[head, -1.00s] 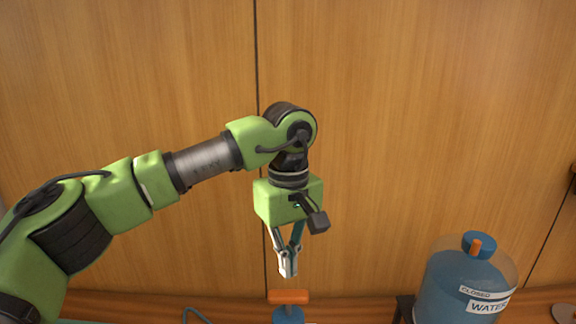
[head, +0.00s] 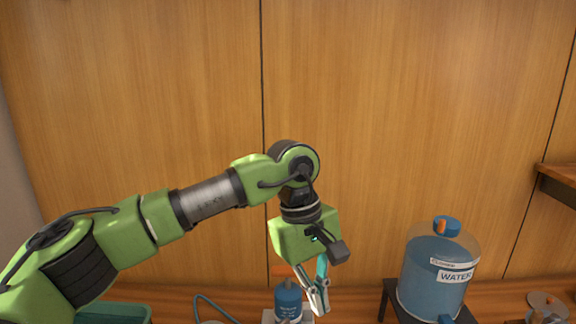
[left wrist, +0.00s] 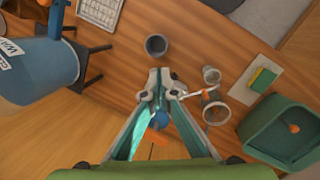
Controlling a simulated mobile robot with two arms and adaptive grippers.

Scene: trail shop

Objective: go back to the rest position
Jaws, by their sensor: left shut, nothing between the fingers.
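My left gripper (head: 321,302) hangs from the left arm in the head view, pointing down in front of the wooden panel wall. Its fingers are shut with nothing between them. In the left wrist view the closed fingertips (left wrist: 160,86) are over the wooden counter (left wrist: 120,85). In the head view a blue bottle (head: 288,303) with an orange handle on top stands just left of the fingers, partly hidden behind them. My right gripper is in neither view.
A blue water jug (head: 435,282) stands on a dark stand to the right. A green bin (left wrist: 285,140) is on the other side.

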